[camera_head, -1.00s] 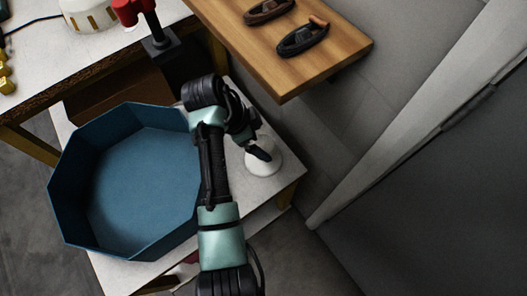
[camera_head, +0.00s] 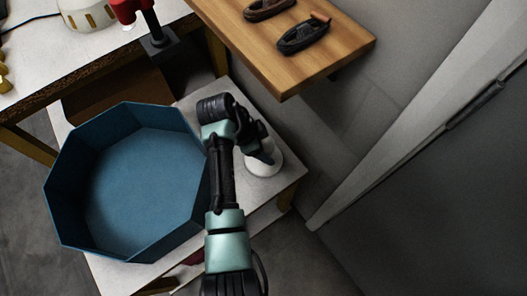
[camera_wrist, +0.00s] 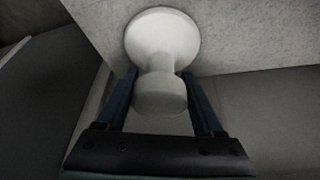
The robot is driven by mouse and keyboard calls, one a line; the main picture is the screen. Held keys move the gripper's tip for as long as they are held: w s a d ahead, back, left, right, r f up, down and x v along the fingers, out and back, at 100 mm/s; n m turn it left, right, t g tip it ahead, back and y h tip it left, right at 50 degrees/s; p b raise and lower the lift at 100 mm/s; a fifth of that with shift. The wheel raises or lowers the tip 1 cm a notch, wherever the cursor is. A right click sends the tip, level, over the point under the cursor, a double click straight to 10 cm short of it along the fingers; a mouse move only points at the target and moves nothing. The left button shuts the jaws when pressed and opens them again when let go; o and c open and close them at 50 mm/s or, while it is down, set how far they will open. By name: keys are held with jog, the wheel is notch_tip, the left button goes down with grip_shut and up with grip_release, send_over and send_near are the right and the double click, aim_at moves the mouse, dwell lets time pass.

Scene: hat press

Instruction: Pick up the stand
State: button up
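The stand is a white piece with a wide round base and a narrower neck and head. In the head view the stand (camera_head: 264,165) is on the right part of the light table, beside the blue tub, partly hidden by my arm. In the wrist view the stand (camera_wrist: 165,40) fills the upper middle. My gripper (camera_wrist: 162,85) is open, with one blue-black finger on each side of the stand's neck and head. Whether the fingers touch it cannot be told. In the head view my gripper (camera_head: 262,150) is over the stand, its fingers mostly hidden.
A blue octagonal tub (camera_head: 135,190) stands on the light table (camera_head: 265,190) left of my arm. A wooden shelf (camera_head: 290,65) with two dark shoe-like objects (camera_head: 303,36) hangs above right. A red-handled press (camera_head: 152,25) is at the back. A grey wall is at right.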

jog(key=c, duration=0.7)
jog(key=shift+r, duration=0.1)
